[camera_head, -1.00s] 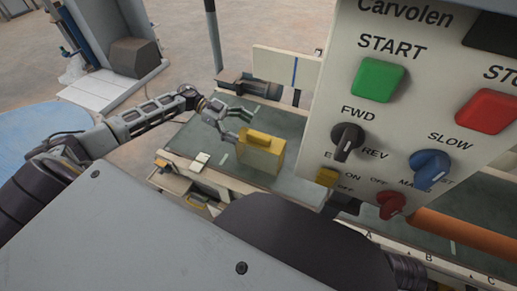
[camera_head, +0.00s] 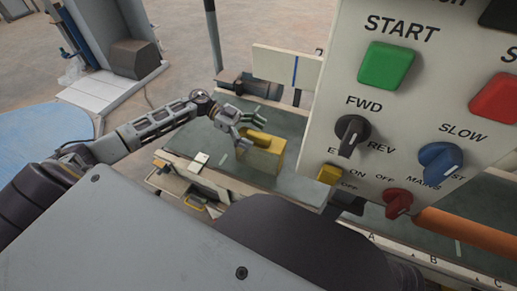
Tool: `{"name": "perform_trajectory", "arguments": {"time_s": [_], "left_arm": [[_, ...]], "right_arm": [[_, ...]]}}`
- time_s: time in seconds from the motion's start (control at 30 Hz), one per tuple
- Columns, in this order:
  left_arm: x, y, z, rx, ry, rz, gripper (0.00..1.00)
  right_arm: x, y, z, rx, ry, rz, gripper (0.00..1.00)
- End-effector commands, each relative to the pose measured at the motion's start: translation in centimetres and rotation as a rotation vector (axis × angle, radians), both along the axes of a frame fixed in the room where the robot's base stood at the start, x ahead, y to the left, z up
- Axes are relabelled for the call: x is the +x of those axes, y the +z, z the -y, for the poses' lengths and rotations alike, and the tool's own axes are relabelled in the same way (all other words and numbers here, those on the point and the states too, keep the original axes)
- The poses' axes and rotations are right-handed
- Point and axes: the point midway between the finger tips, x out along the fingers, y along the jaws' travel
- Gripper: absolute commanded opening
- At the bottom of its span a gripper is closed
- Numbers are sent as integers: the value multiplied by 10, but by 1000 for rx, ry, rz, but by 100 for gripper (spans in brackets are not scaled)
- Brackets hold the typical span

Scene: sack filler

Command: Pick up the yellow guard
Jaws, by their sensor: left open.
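The yellow guard (camera_head: 264,157), a box-like block, stands on the dark green bed of the machine, left of the control panel. My left gripper (camera_head: 253,131) is open at the upper left of the guard, its fingers apart. One finger reaches past the guard's far top edge and the other is by its left side. I cannot tell whether either finger touches it. The guard's top is partly covered by the fingers. My right gripper is not in view.
A large control panel (camera_head: 428,110) with buttons and knobs fills the right side, close to the guard. A pale upright board (camera_head: 286,68) stands behind the bed. An orange bar (camera_head: 463,227) runs below the panel. The green bed is clear around the guard.

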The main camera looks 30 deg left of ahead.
Motion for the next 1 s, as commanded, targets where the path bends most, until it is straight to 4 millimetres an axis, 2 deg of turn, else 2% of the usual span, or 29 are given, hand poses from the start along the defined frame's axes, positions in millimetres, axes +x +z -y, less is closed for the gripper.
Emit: {"name": "perform_trajectory", "arguments": {"time_s": [0.23,0.27,0.8,0.83,0.87,1.0], "left_arm": [[0,0,0,0,0,0,89],[0,0,0,0,0,0,87],[0,0,0,0,0,0,18],[0,1,0,0,0,1,18],[0,1,0,0,0,1,11],[0,1,0,0,0,1,11]], "right_arm": [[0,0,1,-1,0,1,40],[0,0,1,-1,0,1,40],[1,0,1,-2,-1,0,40],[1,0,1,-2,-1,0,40],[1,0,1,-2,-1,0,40],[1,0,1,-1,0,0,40]]}}
